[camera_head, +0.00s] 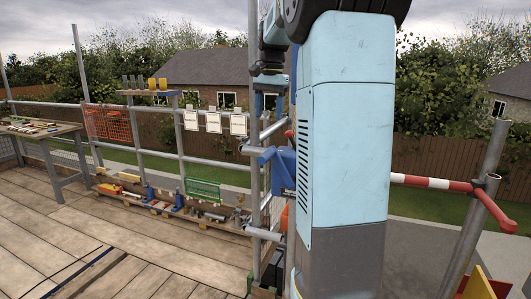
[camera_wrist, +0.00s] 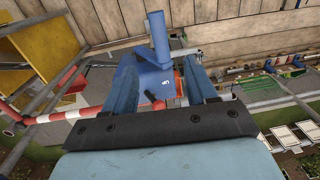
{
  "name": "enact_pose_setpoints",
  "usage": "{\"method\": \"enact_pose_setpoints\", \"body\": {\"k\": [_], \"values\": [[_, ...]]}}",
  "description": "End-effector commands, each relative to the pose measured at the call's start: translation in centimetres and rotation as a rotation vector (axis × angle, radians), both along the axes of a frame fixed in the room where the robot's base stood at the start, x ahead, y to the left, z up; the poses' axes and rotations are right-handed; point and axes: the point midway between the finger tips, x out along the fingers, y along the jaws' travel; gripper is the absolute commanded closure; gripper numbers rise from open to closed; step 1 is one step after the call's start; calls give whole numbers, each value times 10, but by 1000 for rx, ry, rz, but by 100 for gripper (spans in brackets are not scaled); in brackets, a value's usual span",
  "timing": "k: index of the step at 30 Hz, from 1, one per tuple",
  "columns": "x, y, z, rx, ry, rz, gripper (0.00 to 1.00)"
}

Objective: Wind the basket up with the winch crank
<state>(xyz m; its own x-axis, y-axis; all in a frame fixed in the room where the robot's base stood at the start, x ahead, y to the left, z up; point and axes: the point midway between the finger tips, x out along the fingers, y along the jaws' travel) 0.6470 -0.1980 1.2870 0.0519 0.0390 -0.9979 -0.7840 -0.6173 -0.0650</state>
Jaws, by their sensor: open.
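The blue winch (camera_head: 283,168) is mounted on a scaffold pole just left of my arm in the head view. A red knob (camera_head: 289,134), apparently on its crank, shows at its top; my arm hides part of the winch. In the wrist view the blue winch (camera_wrist: 150,88) shows between and beyond my fingers, with a red part (camera_wrist: 178,82) near the right finger. My gripper (camera_wrist: 163,72) is open and empty, pointing down toward the winch. In the head view my gripper (camera_head: 270,103) is above the winch, apart from it. I cannot make out the basket.
A red-and-white bar (camera_head: 430,183) runs right of my arm. Yellow and red panels (camera_head: 478,285) stand at the lower right. A workbench (camera_head: 40,130) stands at the far left. Pallets with tools (camera_head: 165,205) line the railing. The plank deck in front is mostly clear.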

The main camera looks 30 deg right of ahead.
Motion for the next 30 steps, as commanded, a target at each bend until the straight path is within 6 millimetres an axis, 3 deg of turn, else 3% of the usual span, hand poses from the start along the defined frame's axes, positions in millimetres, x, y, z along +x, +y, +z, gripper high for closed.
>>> {"method": "enact_pose_setpoints", "body": {"k": [7,22,30], "values": [[1,0,-24,3,5,-5,43],[5,3,-109,3,5,-4,43],[7,4,-134,2,3,-4,43]]}}
